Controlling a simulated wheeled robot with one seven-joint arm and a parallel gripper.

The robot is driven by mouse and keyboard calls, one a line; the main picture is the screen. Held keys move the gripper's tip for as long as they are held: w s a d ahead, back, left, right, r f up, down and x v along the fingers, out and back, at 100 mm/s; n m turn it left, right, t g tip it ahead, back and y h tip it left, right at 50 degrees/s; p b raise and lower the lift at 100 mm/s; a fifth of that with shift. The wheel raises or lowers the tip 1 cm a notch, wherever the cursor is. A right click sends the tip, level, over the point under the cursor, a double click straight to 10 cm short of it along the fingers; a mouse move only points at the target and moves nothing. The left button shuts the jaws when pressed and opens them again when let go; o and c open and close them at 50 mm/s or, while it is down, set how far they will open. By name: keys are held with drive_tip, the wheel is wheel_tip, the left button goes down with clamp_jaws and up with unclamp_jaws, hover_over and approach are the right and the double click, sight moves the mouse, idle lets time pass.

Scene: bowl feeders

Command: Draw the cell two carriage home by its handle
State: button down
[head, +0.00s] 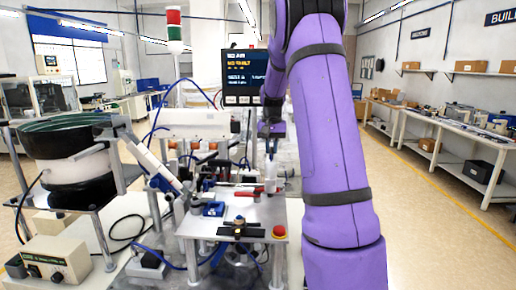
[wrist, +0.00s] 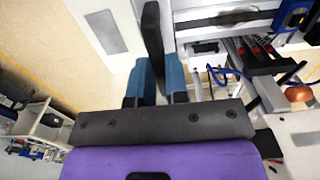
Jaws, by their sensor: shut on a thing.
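In the wrist view my gripper (wrist: 158,68) has its two blue-padded fingers closed on a dark upright bar, which looks like the carriage handle (wrist: 153,28). The bar stands up between the fingers and runs toward the top of the picture. The carriage itself cannot be told clearly from the machine parts around it. In the head view my gripper (head: 271,132) is small and partly hidden at the end of my purple arm, in front of the machine and below the monitor. The handle cannot be made out there.
A bowl feeder (head: 72,150) stands at the left, with a control box (head: 55,262) below it. A metal station plate (head: 228,226) with a red button (head: 279,232) is in front. A dark monitor (head: 244,76) hangs behind my gripper. Open floor (head: 430,215) lies to the right.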

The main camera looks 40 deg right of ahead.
drive_tip(key=shift+s+d, duration=0.25)
drive_tip(key=c, duration=1.1)
unclamp_jaws()
drive_tip(key=shift+s+d, duration=0.1)
drive_tip(key=shift+r, duration=0.3)
wheel_tip(320, 180, up, 10)
drive_tip(key=shift+r, duration=0.1)
